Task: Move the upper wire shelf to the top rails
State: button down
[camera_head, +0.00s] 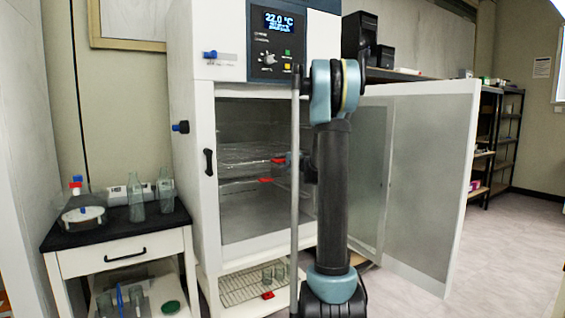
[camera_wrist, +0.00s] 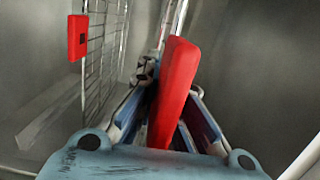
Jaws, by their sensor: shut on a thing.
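My gripper (camera_head: 287,160) is at this handle, partly hidden behind my arm. In the wrist view, my gripper (camera_wrist: 168,105) is shut on the red handle (camera_wrist: 177,75), which lies between the two fingers. Wire rods run on beyond it. The top rails cannot be made out clearly.
A second wire shelf (camera_wrist: 103,55) with a red tab (camera_wrist: 78,37) sits alongside; its tab also shows in the head view (camera_head: 266,180). The door (camera_head: 425,170) stands open at right. A low rack (camera_head: 240,290) is below the chamber. A side table (camera_head: 120,250) with glassware stands left.

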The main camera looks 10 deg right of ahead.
jog(key=shift+d, duration=0.2)
jog(key=c, duration=1.8)
grip_release()
jog(key=shift+d, duration=0.15)
jog(key=shift+o, duration=0.7)
jog(key=shift+d, duration=0.1)
jog(key=shift+d, duration=0.1)
jog(key=shift+s, duration=0.15)
jog(key=v, duration=1.1)
jog(key=shift+s+d, duration=0.2)
jog(key=shift+s, duration=0.15)
jog(key=shift+f, duration=0.1)
